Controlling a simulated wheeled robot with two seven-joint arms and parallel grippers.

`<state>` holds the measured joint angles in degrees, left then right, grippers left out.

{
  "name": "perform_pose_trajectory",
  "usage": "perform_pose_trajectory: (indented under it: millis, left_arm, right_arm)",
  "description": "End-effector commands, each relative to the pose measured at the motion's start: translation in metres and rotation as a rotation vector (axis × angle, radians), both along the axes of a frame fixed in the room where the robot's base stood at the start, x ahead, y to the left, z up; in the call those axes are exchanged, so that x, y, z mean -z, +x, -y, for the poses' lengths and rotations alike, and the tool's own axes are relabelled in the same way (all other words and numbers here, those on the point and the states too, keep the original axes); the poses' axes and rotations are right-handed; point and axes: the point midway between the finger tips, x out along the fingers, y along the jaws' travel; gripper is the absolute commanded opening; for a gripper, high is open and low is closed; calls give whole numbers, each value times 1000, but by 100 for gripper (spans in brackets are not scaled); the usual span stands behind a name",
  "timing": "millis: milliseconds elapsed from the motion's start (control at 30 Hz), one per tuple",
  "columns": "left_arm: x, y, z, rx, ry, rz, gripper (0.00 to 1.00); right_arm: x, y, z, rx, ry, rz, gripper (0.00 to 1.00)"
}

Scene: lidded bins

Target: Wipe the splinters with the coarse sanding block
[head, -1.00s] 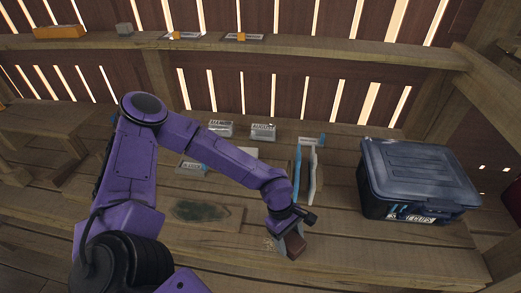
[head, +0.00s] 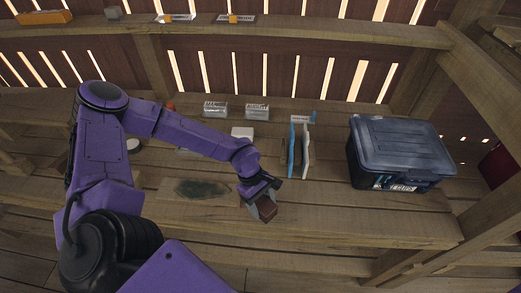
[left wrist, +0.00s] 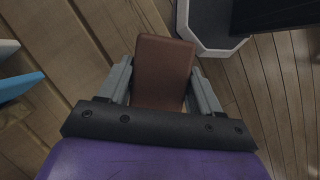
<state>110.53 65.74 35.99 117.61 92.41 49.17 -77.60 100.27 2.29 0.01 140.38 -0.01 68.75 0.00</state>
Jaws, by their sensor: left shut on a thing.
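My left gripper (head: 260,202) is shut on a reddish-brown block (head: 266,209), which looks like the sanding block. It is at the front of the wooden bench, right of the dark green patch. In the left wrist view, the block (left wrist: 163,72) sits between the two grey fingers of the left gripper (left wrist: 162,85). I cannot tell whether the block touches the wood. I cannot make out splinters clearly now; the arm and block cover part of the bench there. My right gripper is not in view.
A dark green patch (head: 202,189) lies on a board left of the gripper. Blue (head: 291,150) and white (head: 305,152) upright pieces stand behind it to the right. A dark lidded bin (head: 400,153) stands at right. Labelled clear holders (head: 257,112) are at the back.

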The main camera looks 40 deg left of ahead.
Motion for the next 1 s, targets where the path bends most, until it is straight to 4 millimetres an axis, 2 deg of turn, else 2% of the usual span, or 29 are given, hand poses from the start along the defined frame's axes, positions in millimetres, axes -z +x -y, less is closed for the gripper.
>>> perform_pose_trajectory:
  millis: [33,300,600,1000]
  left_arm:
    - [-7,-1,0,2,2,-3,30]
    - [-32,0,1,5,2,-3,30]
    - [-55,0,3,7,0,-3,30]
    - [-57,1,4,8,1,-3,30]
  right_arm:
    - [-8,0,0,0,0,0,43]
    - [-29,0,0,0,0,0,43]
    - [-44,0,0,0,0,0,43]
    - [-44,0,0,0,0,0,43]
